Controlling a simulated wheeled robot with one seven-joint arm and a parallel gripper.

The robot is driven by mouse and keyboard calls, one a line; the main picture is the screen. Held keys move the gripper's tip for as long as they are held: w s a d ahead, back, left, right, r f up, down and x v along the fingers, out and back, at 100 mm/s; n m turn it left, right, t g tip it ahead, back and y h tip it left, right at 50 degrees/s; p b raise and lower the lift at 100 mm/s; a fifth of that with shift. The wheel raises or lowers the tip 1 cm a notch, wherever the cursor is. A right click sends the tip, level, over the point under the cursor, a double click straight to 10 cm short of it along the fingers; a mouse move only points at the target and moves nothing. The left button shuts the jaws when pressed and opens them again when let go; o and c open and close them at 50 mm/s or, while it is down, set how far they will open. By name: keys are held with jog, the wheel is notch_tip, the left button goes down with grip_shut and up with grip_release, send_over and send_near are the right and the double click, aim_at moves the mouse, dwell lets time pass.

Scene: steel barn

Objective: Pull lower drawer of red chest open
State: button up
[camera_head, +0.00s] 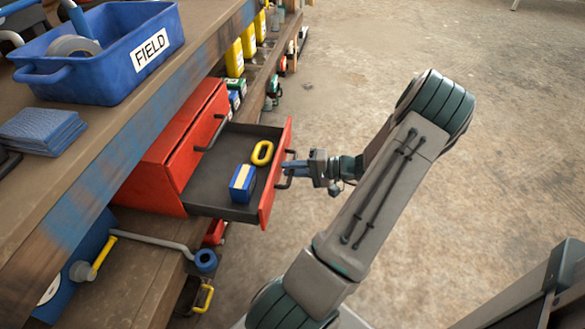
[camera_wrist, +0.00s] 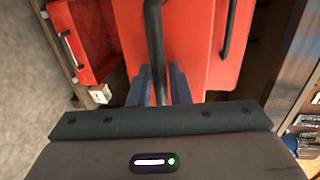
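The red chest (camera_head: 165,165) stands on the shelf under the workbench. Its lower drawer (camera_head: 225,211) is pulled well out, and the upper drawer is closed with its dark handle (camera_head: 213,132) showing. The open drawer holds a yellow link (camera_head: 262,153) and a blue box with a pale band (camera_head: 243,183). My gripper (camera_head: 293,168) is at the lower drawer's front, its blue fingers at the dark handle (camera_head: 284,181). In the wrist view the handle (camera_wrist: 154,40) runs between the fingers (camera_wrist: 160,88), which look closed on it; their tips are partly hidden.
The blue FIELD bin (camera_head: 95,75) and folded blue cloths (camera_head: 42,130) lie on the workbench above. Yellow containers (camera_head: 247,42) stand along the shelf beyond the chest. The concrete floor (camera_head: 350,60) right of the drawer is clear.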

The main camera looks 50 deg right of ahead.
jog(key=shift+o, duration=0.6)
jog(key=p+v, duration=0.3)
jog(key=v, duration=1)
jog(key=shift+s+d+p, duration=0.2)
jog(key=shift+s+p, duration=0.1)
jog(key=shift+s, duration=0.05)
jog(key=shift+r, duration=0.15)
